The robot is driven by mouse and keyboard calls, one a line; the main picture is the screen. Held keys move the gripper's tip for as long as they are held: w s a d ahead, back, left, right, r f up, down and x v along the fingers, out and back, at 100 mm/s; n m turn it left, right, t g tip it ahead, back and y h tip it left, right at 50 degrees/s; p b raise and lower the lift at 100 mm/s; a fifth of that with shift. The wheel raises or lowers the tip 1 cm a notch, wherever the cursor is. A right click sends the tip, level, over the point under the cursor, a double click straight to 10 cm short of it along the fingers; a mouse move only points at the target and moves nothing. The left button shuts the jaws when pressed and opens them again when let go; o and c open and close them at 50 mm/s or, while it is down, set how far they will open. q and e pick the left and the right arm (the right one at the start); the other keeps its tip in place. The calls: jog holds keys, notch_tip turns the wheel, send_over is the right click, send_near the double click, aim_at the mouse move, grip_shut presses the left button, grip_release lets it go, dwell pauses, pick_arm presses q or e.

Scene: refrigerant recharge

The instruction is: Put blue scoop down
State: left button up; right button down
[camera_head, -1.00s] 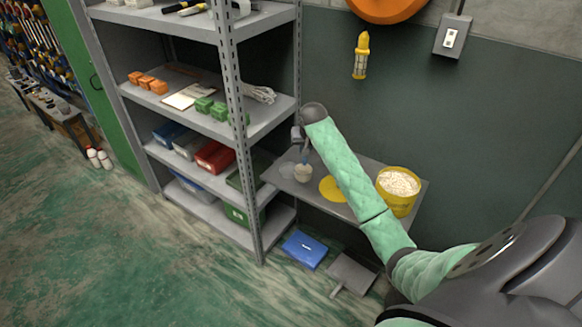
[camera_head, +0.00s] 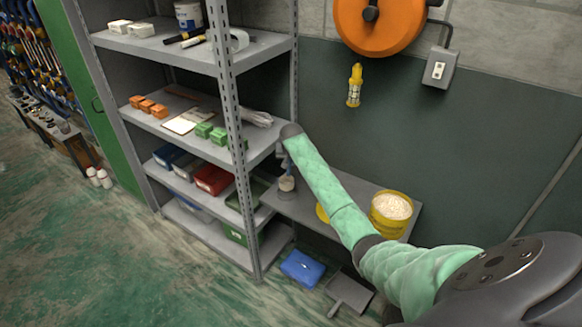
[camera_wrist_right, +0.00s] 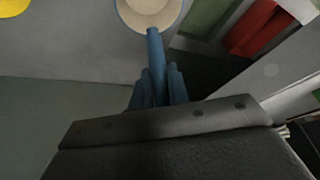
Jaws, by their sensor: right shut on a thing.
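The blue scoop (camera_wrist_right: 155,58) is in my right gripper (camera_wrist_right: 158,90), whose fingers are shut on its handle. In the right wrist view its round cup (camera_wrist_right: 150,8) is at the top edge and looks pale inside; I cannot tell whether it holds anything. In the head view the right gripper (camera_head: 283,157) points down, with the scoop's pale cup (camera_head: 287,184) below it, over the left end of a grey bench (camera_head: 300,208). Whether the cup touches the bench is unclear. My left gripper is not in view.
A yellow bucket (camera_head: 391,217) of white granules stands at the bench's right end. A yellow disc (camera_head: 322,213) lies mid-bench, partly behind my right arm. A metal shelf (camera_head: 232,120) with bins stands close left of the gripper. A blue box (camera_head: 302,268) is on the floor.

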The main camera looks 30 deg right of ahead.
aim_at(289, 168)
jog(key=shift+f+p, duration=0.4)
jog(key=shift+f, duration=0.3)
jog(key=shift+w+f+p, duration=0.1)
jog(key=shift+f+p, duration=0.4)
jog(key=shift+f, duration=0.95)
jog(key=c, duration=1.3)
grip_release()
jog(key=shift+c, duration=0.2)
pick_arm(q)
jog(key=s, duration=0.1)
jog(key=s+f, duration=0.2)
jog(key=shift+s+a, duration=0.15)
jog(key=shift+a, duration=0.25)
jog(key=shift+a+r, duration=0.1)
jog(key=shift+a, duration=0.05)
